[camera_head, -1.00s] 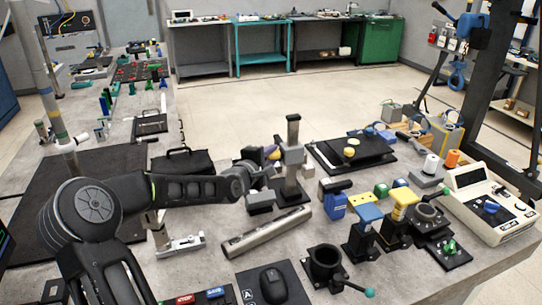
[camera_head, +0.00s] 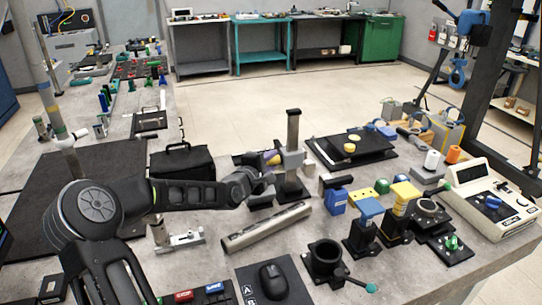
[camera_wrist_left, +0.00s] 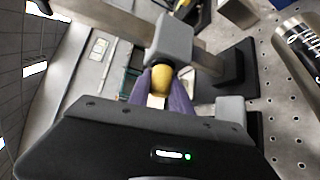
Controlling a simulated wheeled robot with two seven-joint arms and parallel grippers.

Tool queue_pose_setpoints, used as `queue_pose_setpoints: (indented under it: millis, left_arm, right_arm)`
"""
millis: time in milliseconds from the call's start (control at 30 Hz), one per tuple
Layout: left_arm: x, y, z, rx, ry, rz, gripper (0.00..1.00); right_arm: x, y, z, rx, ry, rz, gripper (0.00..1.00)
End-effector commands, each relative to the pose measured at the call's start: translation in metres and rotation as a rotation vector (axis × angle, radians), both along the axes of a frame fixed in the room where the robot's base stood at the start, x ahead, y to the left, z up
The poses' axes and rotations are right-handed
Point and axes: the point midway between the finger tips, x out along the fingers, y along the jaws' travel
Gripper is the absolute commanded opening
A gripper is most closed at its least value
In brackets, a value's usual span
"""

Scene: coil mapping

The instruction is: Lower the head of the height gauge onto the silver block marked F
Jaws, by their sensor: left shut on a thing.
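The height gauge stands upright on a dark base (camera_head: 291,190), with a tall column (camera_head: 293,128) and a grey head (camera_head: 292,159) partway down it. The head shows large in the left wrist view (camera_wrist_left: 172,40), with a yellow knob (camera_wrist_left: 162,80) on its near side. My left gripper (camera_head: 271,163) is at the head's left side. Its purple fingers (camera_wrist_left: 162,92) are closed around the knob. A grey block (camera_head: 260,201) sits beside the base, and another (camera_head: 310,169) stands behind it. I cannot read an F on either. My right gripper is out of view.
A silver cylinder bar (camera_head: 265,228) lies in front of the gauge. A black plate (camera_head: 350,152) lies behind. A black case (camera_head: 183,162) is at the left.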

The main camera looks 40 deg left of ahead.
Motion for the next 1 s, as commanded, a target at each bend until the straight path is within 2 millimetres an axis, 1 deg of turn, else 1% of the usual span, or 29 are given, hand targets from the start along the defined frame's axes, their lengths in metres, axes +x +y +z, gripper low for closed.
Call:
queue_pose_setpoints:
  millis: [33,267,300,533,567,833,1000]
  left_arm:
    - [0.0,0.0,-0.005,-0.001,0.002,0.0,0.0]
    - [0.0,0.0,-0.003,0.0,0.001,0.001,0.0]
    - [0.0,0.0,-0.003,0.0,0.001,0.001,0.26]
    - [0.0,0.0,-0.003,0.0,0.0,0.001,0.45]
    - [0.0,0.0,-0.003,0.0,0.0,0.001,0.46]
    - [-0.001,0.0,-0.003,0.0,0.0,0.001,0.46]
    - [-0.01,0.0,-0.001,0.0,0.001,0.003,0.46]
  right_arm:
    - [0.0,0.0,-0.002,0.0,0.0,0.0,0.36]
    - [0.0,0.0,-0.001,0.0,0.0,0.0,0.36]
    - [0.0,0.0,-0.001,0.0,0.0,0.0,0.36]
    - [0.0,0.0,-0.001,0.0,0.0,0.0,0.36]
    - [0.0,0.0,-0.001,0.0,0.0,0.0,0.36]
    - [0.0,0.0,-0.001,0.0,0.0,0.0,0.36]
    - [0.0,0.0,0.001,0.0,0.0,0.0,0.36]
